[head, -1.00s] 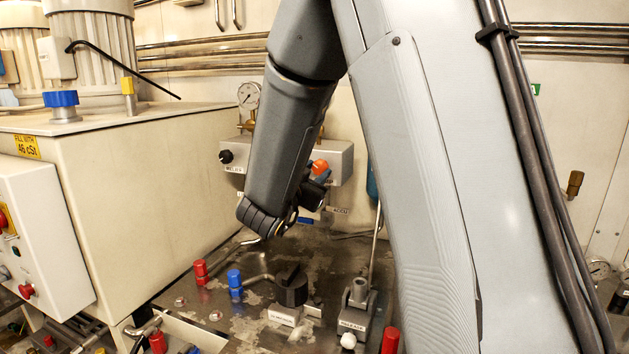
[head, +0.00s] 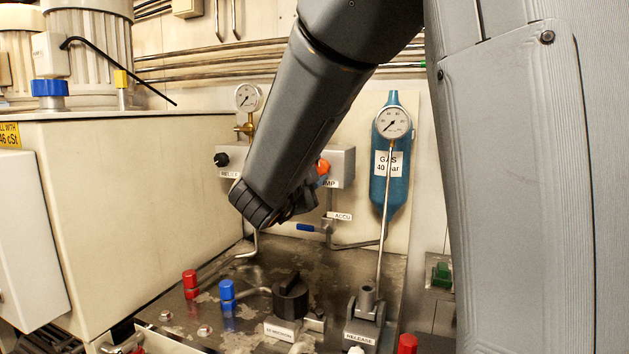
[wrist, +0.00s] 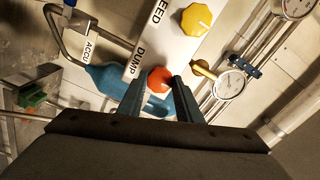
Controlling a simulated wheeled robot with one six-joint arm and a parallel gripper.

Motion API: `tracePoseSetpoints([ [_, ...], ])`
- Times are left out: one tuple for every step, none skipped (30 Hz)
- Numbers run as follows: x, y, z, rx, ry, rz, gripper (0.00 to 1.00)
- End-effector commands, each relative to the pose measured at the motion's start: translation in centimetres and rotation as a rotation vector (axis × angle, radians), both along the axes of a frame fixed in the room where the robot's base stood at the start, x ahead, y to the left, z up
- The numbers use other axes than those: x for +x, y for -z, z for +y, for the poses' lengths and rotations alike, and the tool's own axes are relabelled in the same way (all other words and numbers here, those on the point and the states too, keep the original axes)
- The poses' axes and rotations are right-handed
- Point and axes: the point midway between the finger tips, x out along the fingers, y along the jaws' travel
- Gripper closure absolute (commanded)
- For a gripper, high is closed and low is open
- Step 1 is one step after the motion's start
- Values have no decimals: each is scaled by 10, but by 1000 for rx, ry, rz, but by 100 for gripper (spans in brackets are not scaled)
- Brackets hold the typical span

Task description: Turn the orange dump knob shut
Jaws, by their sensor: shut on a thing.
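The orange dump knob (head: 323,168) is on the right side of the grey valve block (head: 343,160) on the back wall, partly hidden by my arm. In the wrist view the orange knob (wrist: 159,79) sits between the two fingertips, beside the "DUMP" label (wrist: 137,62). My gripper (wrist: 160,90) is shut on the knob, one finger on each side. In the head view my gripper (head: 305,195) is mostly hidden behind my forearm. How far the knob is turned cannot be told.
A black knob (head: 221,159) is on the block's left end; a yellow knob (wrist: 196,18) shows in the wrist view. A blue gas bottle (head: 377,190) with a gauge stands right of the block. Red and blue caps (head: 227,290) and a black rotary handle (head: 290,298) stand below.

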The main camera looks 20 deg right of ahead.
Motion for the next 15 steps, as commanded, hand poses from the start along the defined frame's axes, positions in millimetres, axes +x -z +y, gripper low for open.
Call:
tracePoseSetpoints([
  [0, 2, 0, 17, 0, -17, 91],
  [0, 2, 0, 26, -1, -25, 91],
  [0, 2, 0, 35, -1, -35, 91],
  [0, 2, 0, 43, -1, -42, 91],
  [0, 1, 0, 49, -1, -49, 91],
  [0, 1, 0, 55, -1, -55, 91],
  [0, 1, 0, 59, -1, -59, 91],
  [0, 1, 0, 64, -1, -64, 91],
  [0, 1, 0, 68, 0, -67, 91],
  [0, 1, 0, 71, 0, -70, 91],
  [0, 1, 0, 73, 0, -72, 91],
  [0, 0, 0, 76, 0, -75, 91],
  [0, 0, 0, 77, 0, -76, 91],
  [0, 0, 0, 78, 0, -77, 91],
  [0, 0, 0, 78, 0, -77, 91],
])
